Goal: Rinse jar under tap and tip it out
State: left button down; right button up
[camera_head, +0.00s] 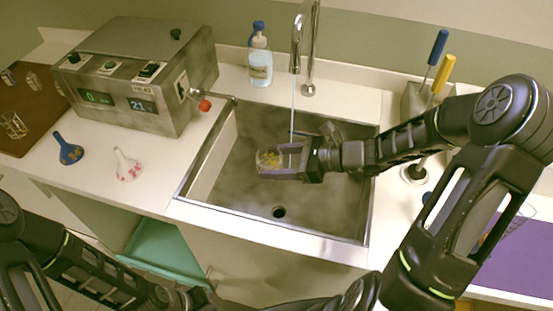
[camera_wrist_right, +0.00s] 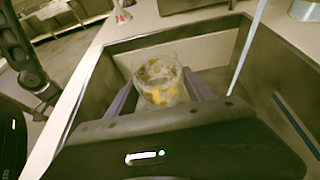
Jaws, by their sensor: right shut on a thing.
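My right gripper (camera_head: 285,163) is over the sink (camera_head: 235,196), shut on a clear glass jar (camera_head: 268,160) with yellow bits in it. In the right wrist view the jar (camera_wrist_right: 159,80) sits between the purple-grey fingers, and yellow and whitish residue shows through its glass. The tap (camera_head: 297,45) is at the back of the sink. A thin water stream (camera_head: 293,100) falls from it toward the gripper; in the right wrist view the stream (camera_wrist_right: 245,50) runs to the right of the jar, apart from it. My left arm shows at the lower left, its gripper out of view.
A drain hole (camera_head: 279,212) is in the sink floor. A grey box with displays (camera_head: 140,75) stands left of the sink, with two small flasks (camera_head: 128,164) before it. A soap bottle (camera_head: 260,62) stands behind. A tool holder (camera_head: 413,100) is at right.

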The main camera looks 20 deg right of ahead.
jog(key=s+a+r+n+p, duration=0.1)
jog(key=s+a+r+n, duration=0.1)
jog(key=s+r, duration=0.8)
notch_tip(320, 180, up, 4)
jog(key=shift+s+a+r+n+g, duration=0.15)
jog(key=shift+s+a+n+g, duration=0.2)
jog(key=shift+a, duration=0.55)
jog(key=w+d+f, duration=0.3)
jog(key=w+d, duration=0.9)
jog(key=w, duration=0.4)
dwell(1.5)
jog(key=s+a, duration=0.5)
jog(key=s, duration=0.2)
jog(key=shift+a+b, duration=0.15)
jog(key=shift+b, duration=0.2)
jog(key=shift+f, duration=0.15)
dwell(1.4)
